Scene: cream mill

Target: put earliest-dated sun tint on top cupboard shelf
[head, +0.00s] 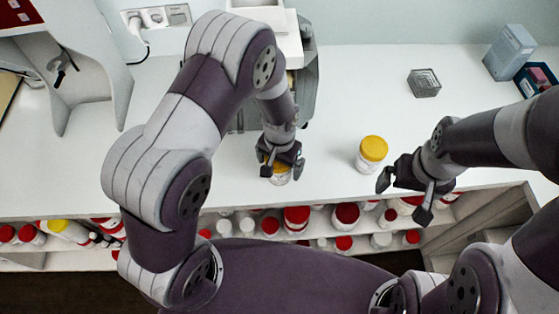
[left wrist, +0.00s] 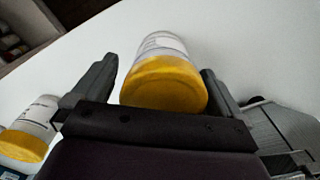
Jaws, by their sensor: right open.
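A white jar with a yellow lid (head: 280,179) stands on the white counter, partly hidden under my left gripper (head: 280,166). In the left wrist view this jar (left wrist: 165,82) is between the two fingers, with a gap on each side, so the gripper is open around it. A second yellow-lidded white jar (head: 372,152) stands to the right on the counter. A yellow-lidded jar (left wrist: 28,130) also shows at the lower left of the left wrist view. My right gripper (head: 403,198) is open and empty, right of the second jar. The dates on the labels are too small to read.
Below the counter's front edge, a shelf (head: 330,258) holds several red-lidded jars and a yellow-lidded one (head: 68,231). A grey machine (head: 305,80) stands behind my left gripper. A small dark mesh holder (head: 424,83) and a grey box (head: 509,52) are at the back right.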

